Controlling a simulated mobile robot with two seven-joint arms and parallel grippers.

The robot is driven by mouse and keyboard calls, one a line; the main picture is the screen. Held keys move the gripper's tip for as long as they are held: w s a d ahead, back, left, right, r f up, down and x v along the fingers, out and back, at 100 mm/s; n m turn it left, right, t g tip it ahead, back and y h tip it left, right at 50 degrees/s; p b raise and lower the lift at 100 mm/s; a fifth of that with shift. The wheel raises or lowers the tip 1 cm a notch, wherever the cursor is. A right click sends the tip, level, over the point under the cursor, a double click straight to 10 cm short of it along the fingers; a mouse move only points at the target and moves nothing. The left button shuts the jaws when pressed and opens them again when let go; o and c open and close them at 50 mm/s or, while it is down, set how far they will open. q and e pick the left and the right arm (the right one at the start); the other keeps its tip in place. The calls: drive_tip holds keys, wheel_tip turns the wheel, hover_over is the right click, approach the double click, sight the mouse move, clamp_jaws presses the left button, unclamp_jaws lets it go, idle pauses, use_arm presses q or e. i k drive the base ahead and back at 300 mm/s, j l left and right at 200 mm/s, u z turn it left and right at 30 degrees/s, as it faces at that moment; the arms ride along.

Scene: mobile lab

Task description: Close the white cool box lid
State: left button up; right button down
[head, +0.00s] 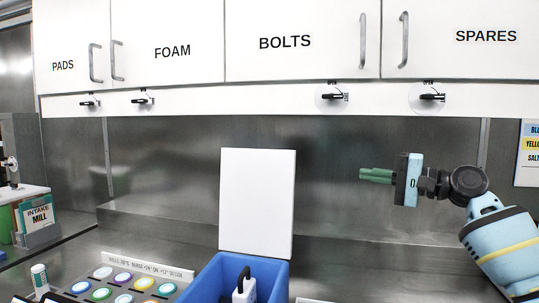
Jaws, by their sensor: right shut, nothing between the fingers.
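The cool box has a blue body (204,284) at the bottom centre, cut off by the lower picture edge. Its white lid (257,202) stands open, upright at the back of the box. A white object with a dark top (244,290) shows inside the box. My right gripper (362,175) is to the right of the lid, apart from it, in front of the metal back wall. Its green fingers are shut, with nothing between them, and point left. My left gripper is not in view.
A tray of round coloured-lidded jars (121,278) is left of the box. White cupboards (170,40) hang above. The wall space between lid and gripper is clear.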

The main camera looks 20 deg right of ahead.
sight(257, 186)
drive_tip(key=i, duration=0.9)
